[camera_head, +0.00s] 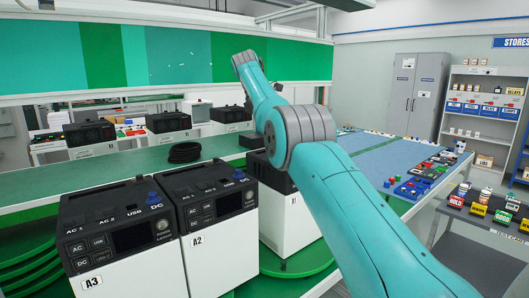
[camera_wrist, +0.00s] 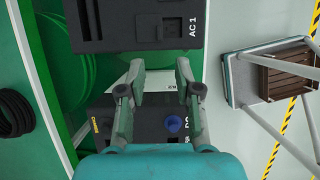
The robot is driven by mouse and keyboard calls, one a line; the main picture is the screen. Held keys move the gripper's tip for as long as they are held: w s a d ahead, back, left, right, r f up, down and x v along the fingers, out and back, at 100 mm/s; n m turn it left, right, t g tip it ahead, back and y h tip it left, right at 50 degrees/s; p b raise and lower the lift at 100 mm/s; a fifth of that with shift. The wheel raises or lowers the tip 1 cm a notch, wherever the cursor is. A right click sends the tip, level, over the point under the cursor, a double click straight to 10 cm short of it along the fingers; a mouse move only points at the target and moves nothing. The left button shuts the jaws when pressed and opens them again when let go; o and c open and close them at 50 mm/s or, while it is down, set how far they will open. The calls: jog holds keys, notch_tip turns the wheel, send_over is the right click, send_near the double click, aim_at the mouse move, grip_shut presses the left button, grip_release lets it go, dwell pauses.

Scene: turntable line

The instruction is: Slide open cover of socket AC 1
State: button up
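In the wrist view the socket panel marked AC 1 (camera_wrist: 150,22) is on a dark unit at the top of the picture. A small dark square, perhaps the socket or its cover, lies beside the label; I cannot tell how far the cover is open. My gripper (camera_wrist: 160,72) is open and empty, its fingertips just below that unit in the picture. A second dark panel with a blue knob (camera_wrist: 173,124) shows between the fingers.
Units A3 (camera_head: 100,279) and A2 (camera_head: 205,265) stand at the front left in the head view. A black cable coil (camera_head: 184,152) lies on the green bench. A blue-matted table (camera_head: 385,155) is behind. A wooden crate (camera_wrist: 285,78) sits at the right in the wrist view.

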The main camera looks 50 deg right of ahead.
jog(key=x, duration=1)
jog(key=shift+d+f, duration=0.2)
jog(key=shift+f, duration=0.15)
grip_shut()
